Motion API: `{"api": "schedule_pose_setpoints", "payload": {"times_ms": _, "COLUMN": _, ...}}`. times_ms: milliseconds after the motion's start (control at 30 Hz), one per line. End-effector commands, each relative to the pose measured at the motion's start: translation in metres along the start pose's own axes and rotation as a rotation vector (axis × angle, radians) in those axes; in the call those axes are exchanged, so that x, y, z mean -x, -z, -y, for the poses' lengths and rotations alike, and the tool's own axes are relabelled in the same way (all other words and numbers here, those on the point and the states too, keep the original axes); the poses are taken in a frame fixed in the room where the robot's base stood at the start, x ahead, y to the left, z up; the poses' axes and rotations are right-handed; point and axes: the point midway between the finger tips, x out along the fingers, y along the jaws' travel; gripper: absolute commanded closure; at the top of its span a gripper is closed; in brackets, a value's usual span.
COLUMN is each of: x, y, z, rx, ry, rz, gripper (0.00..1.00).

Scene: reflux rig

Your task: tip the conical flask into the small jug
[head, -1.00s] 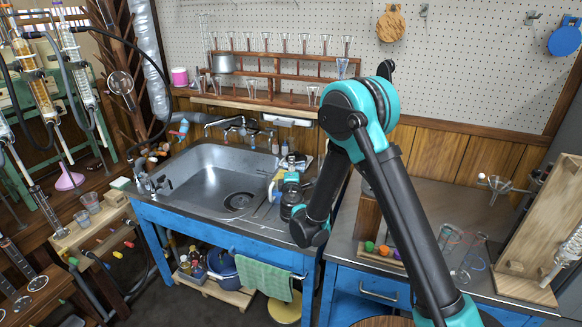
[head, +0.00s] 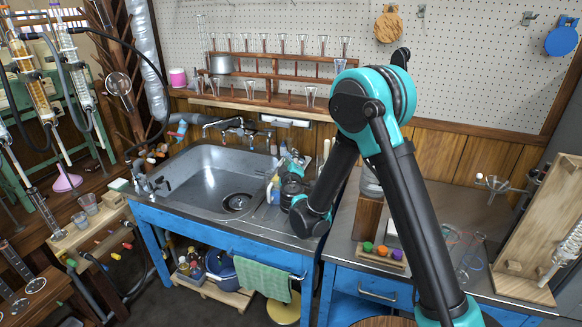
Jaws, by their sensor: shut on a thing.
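My arm bends down over the counter just right of the sink. My gripper (head: 294,160) is at its far end, small and partly hidden by my own wrist, among bottles on the sink's right side. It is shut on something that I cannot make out. I cannot pick out the conical flask for certain. Clear glassware (head: 471,258) stands on the right bench. I cannot tell which vessel is the small jug; two small clear beakers (head: 88,204) stand on the wooden ledge at the left.
The steel sink (head: 200,180) is empty, with taps (head: 232,125) behind it. A rack of glasses (head: 275,72) hangs above. A wooden block (head: 367,217) and coloured stoppers (head: 382,250) are on the right bench, beside a wooden stand (head: 535,220).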

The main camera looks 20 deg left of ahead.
Motion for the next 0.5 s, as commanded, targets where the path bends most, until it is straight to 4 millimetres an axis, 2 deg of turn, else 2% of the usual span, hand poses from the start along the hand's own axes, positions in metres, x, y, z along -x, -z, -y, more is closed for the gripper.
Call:
{"api": "schedule_pose_setpoints", "payload": {"times_ms": 300, "x": 0.002, "y": 0.029, "z": -0.043, "rx": -0.527, "ry": -0.001, "rz": -0.012, "gripper": 0.96}}
{"api": "schedule_pose_setpoints", "payload": {"times_ms": 500, "x": 0.003, "y": 0.041, "z": -0.061, "rx": -0.758, "ry": 0.001, "rz": -0.018, "gripper": 0.96}}
